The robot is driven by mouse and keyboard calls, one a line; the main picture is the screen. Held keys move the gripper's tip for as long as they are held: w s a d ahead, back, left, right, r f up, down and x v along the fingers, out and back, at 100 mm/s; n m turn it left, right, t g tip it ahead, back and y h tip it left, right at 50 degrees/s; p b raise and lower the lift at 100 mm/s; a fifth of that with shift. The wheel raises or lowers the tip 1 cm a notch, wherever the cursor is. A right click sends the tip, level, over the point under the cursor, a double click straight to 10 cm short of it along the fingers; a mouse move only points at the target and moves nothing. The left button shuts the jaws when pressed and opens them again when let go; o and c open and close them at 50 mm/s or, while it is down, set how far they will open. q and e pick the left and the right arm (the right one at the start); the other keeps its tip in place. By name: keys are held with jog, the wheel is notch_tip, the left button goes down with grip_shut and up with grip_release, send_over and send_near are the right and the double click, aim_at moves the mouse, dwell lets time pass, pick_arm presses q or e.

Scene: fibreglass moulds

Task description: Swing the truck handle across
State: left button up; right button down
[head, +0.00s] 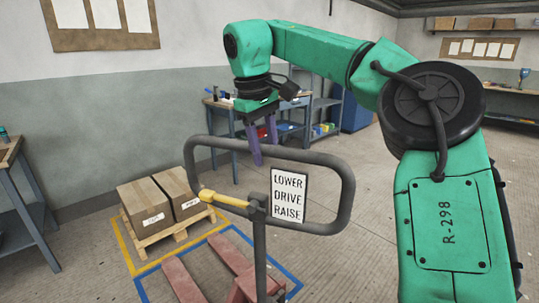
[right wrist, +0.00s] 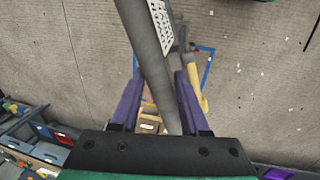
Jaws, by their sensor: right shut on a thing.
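The truck handle (head: 346,190) is a dark grey rounded loop on an upright shaft, with a white sign (head: 289,195) reading LOWER, DRIVE, RAISE and a yellow lever (head: 223,199). My right gripper (head: 258,152) reaches down from above with purple fingers and is shut on the loop's top bar, left of its middle. In the right wrist view the grey bar of the handle (right wrist: 148,70) runs between the two fingers of the right gripper (right wrist: 158,88). The red forks (head: 184,280) of the truck lie low behind the shaft. My left gripper is not in view.
A pallet (head: 165,234) with two cardboard boxes (head: 146,205) stands behind left in a yellow floor outline. A blue outline (head: 268,257) surrounds the forks. A blue workbench (head: 225,109) stands at the back wall, another table (head: 12,152) at the left edge. Floor right of the handle is clear.

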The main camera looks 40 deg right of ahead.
jog(key=c, duration=0.8)
grip_release()
jog(key=shift+w+a, duration=0.1)
jog(key=shift+w, duration=0.05)
jog(key=o, duration=0.5)
jog(key=shift+w+a, duration=0.1)
jog(key=shift+w, duration=0.1)
jog(key=shift+w+a+f, duration=0.15)
jog(key=shift+w, duration=0.1)
jog(key=shift+s+r, duration=0.3)
jog(key=s+r+p, duration=0.1)
jog(key=r+p, duration=0.3)
jog(key=r, duration=0.1)
jog(key=s+r+p, duration=0.1)
jog(key=r+p, duration=0.1)
jog(key=r, duration=0.1)
jog(key=shift+s+d+p, duration=0.25)
jog(key=shift+s+p, duration=0.05)
jog(key=shift+s+r, duration=0.2)
jog(key=shift+r, duration=0.1)
jog(key=shift+f, duration=0.1)
